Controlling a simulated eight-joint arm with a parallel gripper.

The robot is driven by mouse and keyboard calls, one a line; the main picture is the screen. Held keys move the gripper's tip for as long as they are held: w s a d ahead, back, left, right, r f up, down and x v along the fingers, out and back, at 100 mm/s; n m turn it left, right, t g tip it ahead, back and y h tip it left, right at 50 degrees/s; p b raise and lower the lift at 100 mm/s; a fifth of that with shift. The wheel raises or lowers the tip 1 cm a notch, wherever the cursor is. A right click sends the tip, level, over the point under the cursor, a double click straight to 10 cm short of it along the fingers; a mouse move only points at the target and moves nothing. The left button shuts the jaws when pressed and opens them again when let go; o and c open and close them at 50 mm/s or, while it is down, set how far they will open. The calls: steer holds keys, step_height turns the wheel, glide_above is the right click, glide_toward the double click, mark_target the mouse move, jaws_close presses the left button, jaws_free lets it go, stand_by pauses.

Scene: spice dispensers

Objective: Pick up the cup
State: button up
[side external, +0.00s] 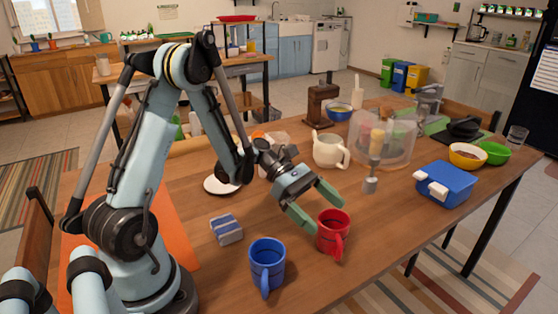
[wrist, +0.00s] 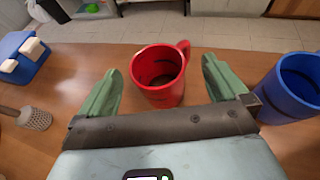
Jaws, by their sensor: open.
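A red cup (side external: 332,233) stands upright on the wooden table near its front edge. A blue cup (side external: 267,265) stands to its left and nearer the camera. My gripper (side external: 314,207) is open and empty, with green fingers, just above and behind the red cup. In the wrist view the red cup (wrist: 158,78) lies between and a little beyond the two fingers of my gripper (wrist: 160,80), its handle pointing up and to the right. The blue cup (wrist: 290,88) shows at the right edge, outside the right finger. I cannot tell whether a finger touches the red cup.
A blue and grey sponge-like block (side external: 226,229) lies left of the cups. A blue box with white latches (side external: 444,184) sits at the right. A metal-headed tool (side external: 370,185), a white pitcher (side external: 331,149) and a clear round container (side external: 383,140) stand behind. The table right of the red cup is clear.

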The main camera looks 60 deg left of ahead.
mark_target(335, 220)
steer(key=x, duration=0.4)
steer(key=shift+w, duration=0.2)
steer(key=shift+a, duration=0.1)
steer(key=shift+c, duration=0.5)
steer(key=c, duration=1.1)
steer(key=shift+r, duration=0.1)
